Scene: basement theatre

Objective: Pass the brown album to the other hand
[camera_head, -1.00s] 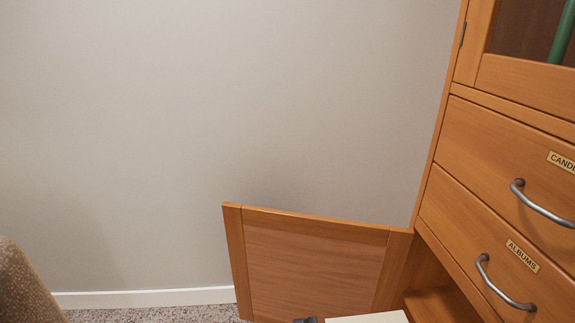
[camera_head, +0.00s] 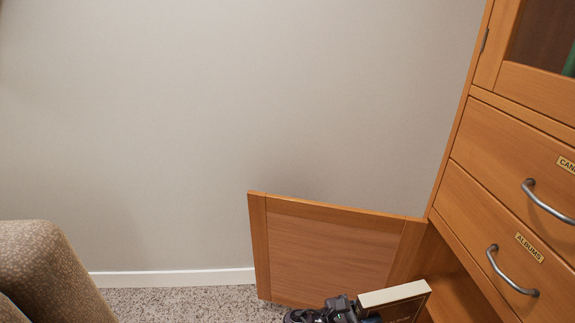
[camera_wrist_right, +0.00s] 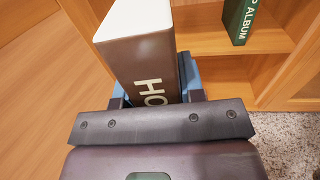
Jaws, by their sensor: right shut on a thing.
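The brown album (camera_head: 405,308) shows at the bottom of the head view, with its pale page edge up, beside the open cabinet door. In the right wrist view the brown album (camera_wrist_right: 150,66) has a brown face with pale letters "HO" and a whitish end. My right gripper (camera_head: 362,312) is shut on it; its blue fingers (camera_wrist_right: 156,90) sit on either side of the album in the right wrist view. The lower part of the album is hidden in the head view. My left gripper is not in view.
A wooden cabinet (camera_head: 455,165) with labelled drawers stands on the right, its lower door (camera_head: 330,245) open. A green album (camera_wrist_right: 241,22) stands on a shelf in the right wrist view. A patterned seat (camera_head: 45,265) is at the lower left, with carpet (camera_head: 190,302) between.

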